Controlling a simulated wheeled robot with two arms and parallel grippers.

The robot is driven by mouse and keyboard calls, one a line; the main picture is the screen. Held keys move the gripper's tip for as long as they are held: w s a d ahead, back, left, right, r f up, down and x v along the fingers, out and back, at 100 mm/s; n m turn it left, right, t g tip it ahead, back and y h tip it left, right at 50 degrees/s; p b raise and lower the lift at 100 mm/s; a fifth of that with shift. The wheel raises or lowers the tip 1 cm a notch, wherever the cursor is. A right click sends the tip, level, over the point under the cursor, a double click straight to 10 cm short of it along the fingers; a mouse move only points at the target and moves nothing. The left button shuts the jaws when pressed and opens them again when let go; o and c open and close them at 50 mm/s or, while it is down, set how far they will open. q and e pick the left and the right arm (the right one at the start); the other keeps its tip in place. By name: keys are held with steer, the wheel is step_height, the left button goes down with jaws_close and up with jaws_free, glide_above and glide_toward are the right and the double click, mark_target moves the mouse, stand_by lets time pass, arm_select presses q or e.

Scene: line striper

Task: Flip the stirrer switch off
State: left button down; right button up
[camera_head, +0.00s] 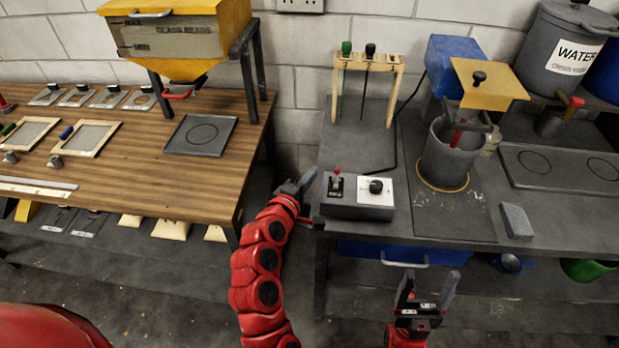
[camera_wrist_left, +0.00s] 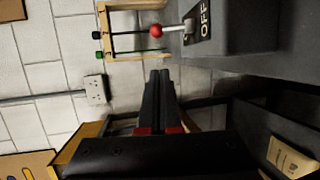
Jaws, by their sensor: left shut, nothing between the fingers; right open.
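The stirrer switch (camera_head: 337,180) is a small metal lever with a red ball tip on the left part of a dark control box (camera_head: 350,211). In the left wrist view the red-tipped lever (camera_wrist_left: 157,30) stands out from the box beside a black plate marked OFF (camera_wrist_left: 203,20). I cannot tell which way it is set. My left gripper (camera_head: 308,178) is shut and empty, just left of the box and apart from the lever; its closed fingers (camera_wrist_left: 159,74) also show in the left wrist view. My right gripper (camera_head: 428,283) is open and empty, low in front of the right bench.
A white panel with a black knob (camera_head: 376,187) sits beside the switch. The stirrer's grey pot (camera_head: 448,163) and blue motor housing (camera_head: 455,60) stand to the right. A wooden rack (camera_head: 391,97) is behind the box. A wooden table (camera_head: 130,160) lies left, across a gap.

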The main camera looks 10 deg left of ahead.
mark_target(337, 178)
arm_select(q)
steer(key=p+x, duration=0.1)
steer(key=x, duration=0.5)
steer(key=shift+w+p, duration=0.1)
steer(key=shift+p, duration=0.25)
steer(key=shift+s+d+r+p, duration=0.25)
steer(key=shift+s+d+p, duration=0.7)
steer(key=shift+s, duration=0.25)
steer(key=shift+s+d, duration=0.2)
steer(key=shift+s, duration=0.25)
